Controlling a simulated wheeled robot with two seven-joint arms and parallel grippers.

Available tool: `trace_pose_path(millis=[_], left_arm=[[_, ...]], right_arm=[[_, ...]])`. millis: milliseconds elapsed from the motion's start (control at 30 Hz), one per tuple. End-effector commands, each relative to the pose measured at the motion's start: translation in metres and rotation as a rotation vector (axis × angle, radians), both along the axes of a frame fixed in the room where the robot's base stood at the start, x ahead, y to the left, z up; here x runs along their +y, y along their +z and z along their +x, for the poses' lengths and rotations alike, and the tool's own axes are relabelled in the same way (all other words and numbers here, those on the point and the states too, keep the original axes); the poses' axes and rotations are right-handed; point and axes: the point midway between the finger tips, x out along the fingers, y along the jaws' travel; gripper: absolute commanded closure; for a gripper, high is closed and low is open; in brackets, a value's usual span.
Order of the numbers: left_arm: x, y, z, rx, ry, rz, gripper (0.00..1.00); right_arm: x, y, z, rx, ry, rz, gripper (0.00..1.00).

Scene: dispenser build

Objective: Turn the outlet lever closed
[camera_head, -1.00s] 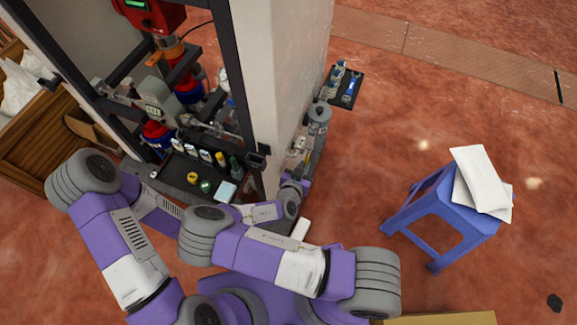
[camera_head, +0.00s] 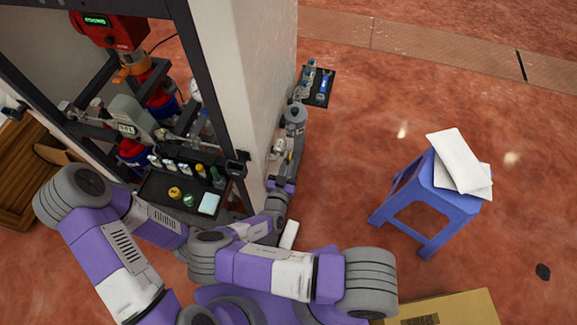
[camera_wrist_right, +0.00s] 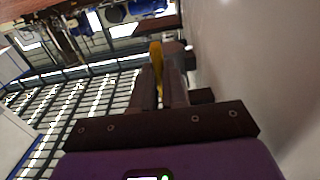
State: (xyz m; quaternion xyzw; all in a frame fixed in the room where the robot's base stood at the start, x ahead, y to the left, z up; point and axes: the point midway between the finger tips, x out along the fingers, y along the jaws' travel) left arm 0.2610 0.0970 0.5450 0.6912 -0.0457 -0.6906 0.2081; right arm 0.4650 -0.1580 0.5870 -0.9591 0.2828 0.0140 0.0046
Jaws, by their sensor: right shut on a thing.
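The outlet lever shows as a small yellow handle (camera_head: 290,156) beside the pale wall, below a grey cylindrical fitting (camera_head: 295,114). My right gripper (camera_head: 284,168) reaches up to it along the wall and is small and partly hidden in the head view. In the right wrist view, the yellow lever (camera_wrist_right: 155,54) stands between the two dark fingers of my right gripper (camera_wrist_right: 161,75), which is shut on it. The lever's pivot is not clear. My left arm comes in from the left, but its gripper cannot be made out.
The pale wall (camera_head: 245,85) stands close beside my right arm. A black tray (camera_head: 165,205) with small bottles lies inside the frame at left. A small dark shelf (camera_head: 327,98) holds items beyond the lever.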

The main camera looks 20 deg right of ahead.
Motion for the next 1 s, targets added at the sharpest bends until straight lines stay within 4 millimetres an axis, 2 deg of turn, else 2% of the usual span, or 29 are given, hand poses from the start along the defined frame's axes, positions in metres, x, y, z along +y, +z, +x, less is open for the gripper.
trace_pose_path(millis=[167,200,333,367,700,1000], left_arm=[[0.000,0.000,0.000,0.000,0.000,0.000,0.57],[0.000,0.000,0.000,0.000,0.000,0.000,0.57],[0.000,0.000,0.000,0.000,0.000,0.000,0.57],[0.000,0.000,0.000,0.000,0.000,0.000,0.57],[0.000,0.002,0.000,0.000,0.000,0.000,0.57],[0.000,0.013,0.000,0.000,0.000,0.000,0.57]], right_arm=[[-0.001,-0.001,0.000,0.001,-0.002,0.000,1.00],[-0.001,-0.001,0.000,0.001,-0.002,0.000,0.83],[-0.001,0.000,0.000,0.001,-0.002,0.000,0.63],[-0.001,0.000,0.000,0.001,-0.001,0.000,0.62],[0.002,0.001,-0.004,0.001,0.000,0.001,0.62],[0.028,0.003,-0.044,0.002,0.001,0.001,0.62]])
